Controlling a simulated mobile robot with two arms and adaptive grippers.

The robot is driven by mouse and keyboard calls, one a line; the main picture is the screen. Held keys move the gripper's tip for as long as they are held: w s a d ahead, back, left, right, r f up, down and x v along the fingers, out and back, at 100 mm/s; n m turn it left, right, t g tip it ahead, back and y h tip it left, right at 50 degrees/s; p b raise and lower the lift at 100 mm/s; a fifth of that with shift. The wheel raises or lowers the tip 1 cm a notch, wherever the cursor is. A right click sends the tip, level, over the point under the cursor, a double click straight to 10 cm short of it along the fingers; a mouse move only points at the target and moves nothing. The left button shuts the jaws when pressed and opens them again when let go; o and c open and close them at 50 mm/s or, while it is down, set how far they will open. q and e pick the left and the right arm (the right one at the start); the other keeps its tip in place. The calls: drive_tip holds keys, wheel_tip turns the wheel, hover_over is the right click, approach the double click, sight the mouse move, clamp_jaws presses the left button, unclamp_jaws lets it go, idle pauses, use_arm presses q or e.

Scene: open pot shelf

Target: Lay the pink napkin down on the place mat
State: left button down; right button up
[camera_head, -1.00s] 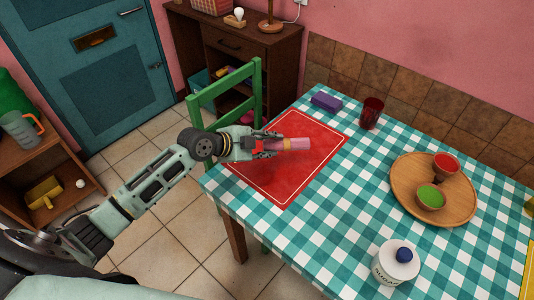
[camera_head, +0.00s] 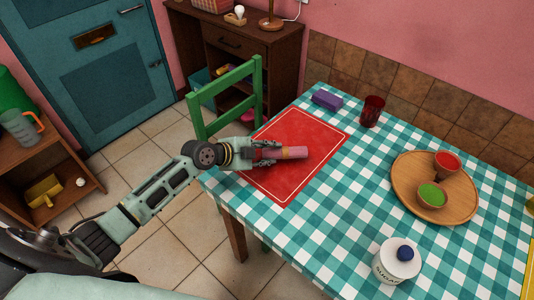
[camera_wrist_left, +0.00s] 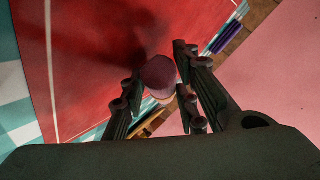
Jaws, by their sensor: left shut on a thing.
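The pink napkin (camera_head: 292,153) is a rolled bundle with a yellowish band. My left gripper (camera_head: 268,152) is shut on its near end, and the roll points right over the red place mat (camera_head: 290,185). In the left wrist view the napkin's round end (camera_wrist_left: 159,73) shows between the fingers (camera_wrist_left: 158,95), with the red mat (camera_wrist_left: 95,50) behind it. I cannot tell whether the roll touches the mat. My right gripper is in neither view.
A purple block (camera_head: 327,100) and a dark red glass (camera_head: 371,111) stand beyond the mat. A wooden tray (camera_head: 408,170) with two bowls and a sugar pot (camera_head: 396,262) are to the right. A green chair (camera_head: 226,88) stands at the table's left edge. The mat is otherwise clear.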

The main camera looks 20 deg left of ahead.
use_arm(q)
drive_tip(key=shift+f, duration=0.25)
drive_tip(key=c, duration=1.4)
unclamp_jaws()
drive_tip(key=shift+o, duration=0.2)
drive_tip(key=shift+r, duration=0.1)
drive_tip(key=shift+r, duration=0.2)
drive_tip(key=shift+r+p, duration=0.45)
drive_tip(key=shift+p, duration=0.3)
drive_tip(key=b+v, duration=0.1)
drive_tip(key=v, duration=1.1)
